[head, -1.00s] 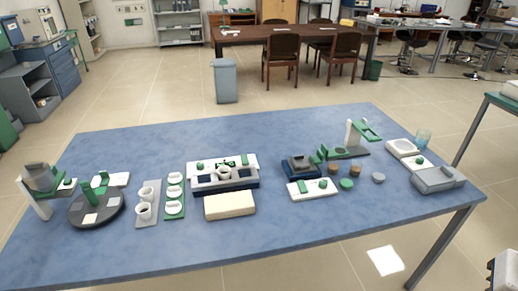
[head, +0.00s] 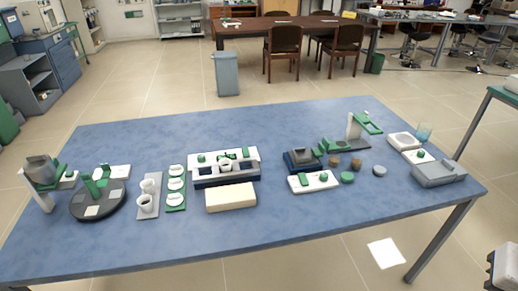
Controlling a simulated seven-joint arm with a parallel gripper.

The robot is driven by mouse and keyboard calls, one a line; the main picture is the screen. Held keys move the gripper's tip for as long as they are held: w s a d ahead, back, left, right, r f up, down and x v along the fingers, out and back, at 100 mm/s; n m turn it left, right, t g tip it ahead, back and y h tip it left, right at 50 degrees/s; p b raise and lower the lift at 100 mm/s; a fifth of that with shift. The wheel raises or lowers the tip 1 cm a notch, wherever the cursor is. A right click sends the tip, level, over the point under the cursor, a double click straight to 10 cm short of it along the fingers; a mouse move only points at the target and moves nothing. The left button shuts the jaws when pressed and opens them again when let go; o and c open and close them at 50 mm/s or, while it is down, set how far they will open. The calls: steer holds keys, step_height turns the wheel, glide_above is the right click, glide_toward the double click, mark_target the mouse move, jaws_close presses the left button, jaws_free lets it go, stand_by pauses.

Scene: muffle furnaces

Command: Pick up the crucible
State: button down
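Small white crucible-like cups show in the head view. Another white cup (head: 226,166) sits at the white and dark blue rack in the middle. I cannot tell which of them is the crucible. My gripper's fingers do not show. A white and dark part at the lower right edge may be mine. No cup is seen held.
The blue table (head: 290,222) is bare along its front and back. A cream block (head: 231,198) lies before the rack (head: 195,183). A round dark turntable (head: 86,211) and grey-green stand (head: 42,172) are at left. A green-and-white stand (head: 354,126) and grey device (head: 438,174) are at right.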

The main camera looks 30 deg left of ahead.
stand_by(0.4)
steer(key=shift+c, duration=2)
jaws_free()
